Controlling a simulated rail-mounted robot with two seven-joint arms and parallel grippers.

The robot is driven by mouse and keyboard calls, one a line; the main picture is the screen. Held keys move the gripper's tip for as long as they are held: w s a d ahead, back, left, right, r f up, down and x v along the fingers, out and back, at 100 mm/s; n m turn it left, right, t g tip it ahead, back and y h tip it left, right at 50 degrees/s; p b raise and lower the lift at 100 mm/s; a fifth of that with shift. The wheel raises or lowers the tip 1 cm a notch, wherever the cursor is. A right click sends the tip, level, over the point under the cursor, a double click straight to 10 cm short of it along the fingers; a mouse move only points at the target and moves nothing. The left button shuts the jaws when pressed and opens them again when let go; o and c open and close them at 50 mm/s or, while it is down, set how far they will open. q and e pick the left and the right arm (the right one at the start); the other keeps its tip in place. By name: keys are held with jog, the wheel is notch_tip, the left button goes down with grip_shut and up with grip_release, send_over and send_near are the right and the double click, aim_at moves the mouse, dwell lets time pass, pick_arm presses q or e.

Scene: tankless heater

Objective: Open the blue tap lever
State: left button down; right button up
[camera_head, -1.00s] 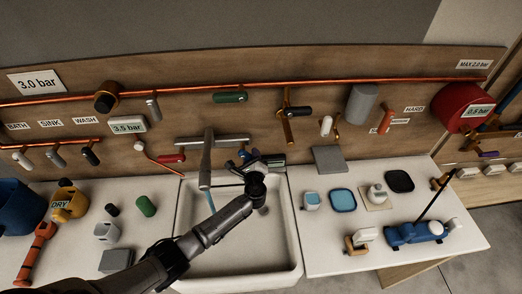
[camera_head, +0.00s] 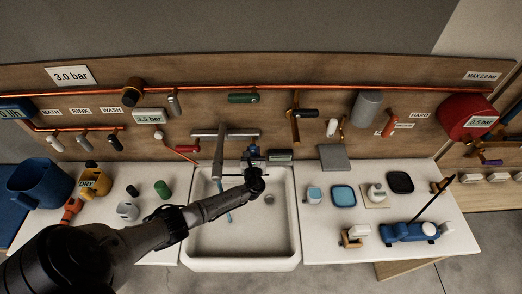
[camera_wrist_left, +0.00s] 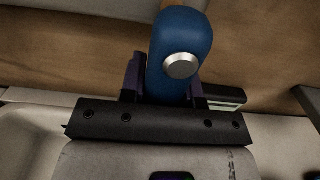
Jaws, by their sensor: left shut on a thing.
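The blue tap lever (camera_wrist_left: 179,60) fills the middle of the left wrist view, with a round silver button on its face. My left gripper (camera_wrist_left: 165,80) has its fingers on either side of the lever and is shut on it. In the head view my left gripper (camera_head: 254,158) is at the back of the sink, right of the grey spout (camera_head: 219,160); the lever is small and mostly hidden there. A thin blue streak (camera_head: 226,207) shows below the spout. My right gripper is not in view.
The white sink (camera_head: 282,258) lies below my arm. A dark display box (camera_head: 280,155) is close right of the gripper. A red lever (camera_head: 188,150) is left of the spout. Copper pipes (camera_head: 210,88) run along the wooden wall. Counters on both sides hold several objects.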

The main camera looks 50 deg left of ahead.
pick_arm(q)
jog(key=shift+s+f+m, duration=0.1)
jog(key=shift+m, duration=0.2)
jog(key=c, duration=0.8)
grip_release()
jog(key=shift+c, duration=0.2)
jog(key=shift+s+d, duration=0.25)
jog(key=shift+d, duration=0.05)
jog(key=v, duration=1.3)
